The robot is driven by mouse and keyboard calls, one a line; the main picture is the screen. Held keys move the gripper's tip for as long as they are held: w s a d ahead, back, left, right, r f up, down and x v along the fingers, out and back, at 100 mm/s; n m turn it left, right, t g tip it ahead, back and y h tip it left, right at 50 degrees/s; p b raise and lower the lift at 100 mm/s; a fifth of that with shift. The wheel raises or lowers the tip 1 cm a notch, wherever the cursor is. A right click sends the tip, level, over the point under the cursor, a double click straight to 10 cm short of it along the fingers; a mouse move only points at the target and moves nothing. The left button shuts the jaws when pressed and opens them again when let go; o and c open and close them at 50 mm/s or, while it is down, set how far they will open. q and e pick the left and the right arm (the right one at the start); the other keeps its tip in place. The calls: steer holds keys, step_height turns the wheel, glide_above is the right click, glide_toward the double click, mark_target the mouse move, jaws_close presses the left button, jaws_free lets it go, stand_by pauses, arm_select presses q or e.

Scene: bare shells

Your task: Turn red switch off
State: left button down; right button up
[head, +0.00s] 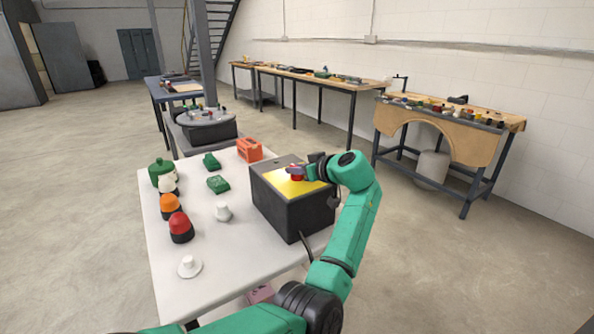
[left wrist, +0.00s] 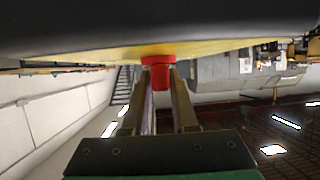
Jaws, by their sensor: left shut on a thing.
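The red switch (head: 297,177) is on the yellow top (head: 287,187) of a dark box (head: 278,207), which stands at the right side of the white table. My left gripper (head: 299,171) reaches over the box from the right and is shut on the red switch. In the left wrist view the switch (left wrist: 159,78) is between the two fingertips (left wrist: 159,85), with the yellow face (left wrist: 110,58) just beyond. The fingers partly hide the switch in the head view. My right gripper is not in view.
On the white table (head: 215,262) are an orange block (head: 249,150), green parts (head: 218,184), a white knob (head: 223,212), a white flanged piece (head: 189,266) and red and orange domed pieces (head: 180,227). Workbenches (head: 450,110) line the wall. The table's front middle is clear.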

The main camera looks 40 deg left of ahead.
arm_select(q)
steer(key=c, duration=0.8)
jaws_free()
steer(key=shift+o, duration=0.2)
steer(key=b+v, duration=0.2)
steer(key=v, duration=1.2)
steer(key=shift+d+r, duration=0.2)
steer(key=shift+d, duration=0.1)
